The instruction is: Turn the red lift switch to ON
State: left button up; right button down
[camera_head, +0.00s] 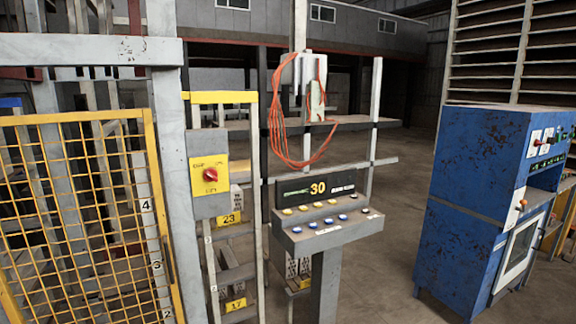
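The red lift switch (210,174) is a round red knob on a yellow plate (207,182) with dark lettering. The plate sits on a grey box fixed to a grey post, left of the middle of the view. The lettering is too small to read surely, and I cannot tell which position the knob points to. Neither of my grippers shows in the head view.
A yellow mesh gate (95,215) stands left of the switch. A control console (327,228) with coloured buttons and a "30" sign stands right of it, with orange cables (277,115) hanging above. A blue cabinet (470,210) is at right. Open floor lies between console and cabinet.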

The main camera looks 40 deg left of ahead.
aim_at(211, 175)
jog(key=z, duration=0.15)
jog(key=i, duration=1.7)
jog(key=u, duration=0.5)
jog(key=i, duration=0.8)
jog(key=u, duration=1.6)
jog(key=i, duration=0.8)
jog(key=u, duration=0.7)
